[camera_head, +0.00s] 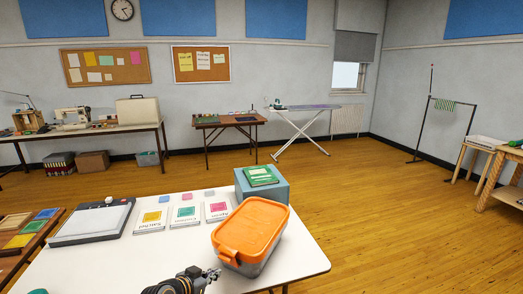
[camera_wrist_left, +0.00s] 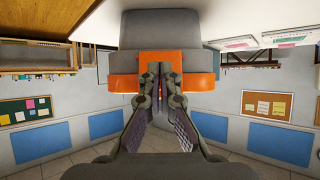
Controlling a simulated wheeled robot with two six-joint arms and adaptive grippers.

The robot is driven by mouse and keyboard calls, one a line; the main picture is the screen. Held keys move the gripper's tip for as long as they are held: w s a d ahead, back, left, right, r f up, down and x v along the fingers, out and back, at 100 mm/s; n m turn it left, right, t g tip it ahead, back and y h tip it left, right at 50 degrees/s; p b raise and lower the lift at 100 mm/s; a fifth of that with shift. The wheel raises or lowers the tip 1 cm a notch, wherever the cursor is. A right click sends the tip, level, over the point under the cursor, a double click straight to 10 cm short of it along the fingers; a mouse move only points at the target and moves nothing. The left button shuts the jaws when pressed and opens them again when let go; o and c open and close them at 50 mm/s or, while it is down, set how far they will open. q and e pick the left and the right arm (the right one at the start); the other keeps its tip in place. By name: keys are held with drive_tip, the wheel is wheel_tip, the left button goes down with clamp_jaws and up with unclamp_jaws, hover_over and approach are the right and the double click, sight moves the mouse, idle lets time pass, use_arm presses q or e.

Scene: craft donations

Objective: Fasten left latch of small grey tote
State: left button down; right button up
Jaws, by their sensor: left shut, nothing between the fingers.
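The small tote has an orange lid (camera_head: 252,222) over a grey body (camera_head: 262,262). It stands at the right front of the white table, and its lid is on. An orange latch (camera_head: 229,256) shows at its near left end; I cannot tell whether it is fastened. My left gripper (camera_head: 213,273) is shut and empty, just left of and close to that end. In the left wrist view, which is upside down, the gripper (camera_wrist_left: 161,88) points at the orange latch (camera_wrist_left: 160,62) below the grey body (camera_wrist_left: 160,22). Contact with it is unclear. My right gripper is not in view.
A blue-grey box (camera_head: 276,188) with a green book (camera_head: 260,175) on it stands right behind the tote. Label cards (camera_head: 186,217) and a flat light pad (camera_head: 92,222) lie on the white table (camera_head: 165,262) to the left.

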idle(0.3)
use_arm(q)
drive_tip(key=shift+w+d, duration=0.25)
drive_tip(key=shift+w, duration=0.2)
drive_tip(key=shift+w+d, duration=0.2)
drive_tip(key=shift+w, duration=0.25)
drive_tip(key=shift+w+d+r+b, duration=0.2)
drive_tip(key=shift+w+d, duration=0.1)
drive_tip(key=shift+w, duration=0.25)
drive_tip(key=shift+w+d+r+b, duration=0.15)
drive_tip(key=shift+w+d, duration=0.1)
drive_tip(key=shift+w, duration=0.3)
drive_tip(key=shift+f, duration=0.1)
drive_tip(key=f+p+v, duration=0.1)
drive_tip(key=p+v, duration=0.5)
drive_tip(key=v, duration=0.1)
drive_tip(key=shift+s+a+r, duration=0.15)
drive_tip(key=shift+s+a, duration=0.15)
drive_tip(key=shift+s, duration=0.25)
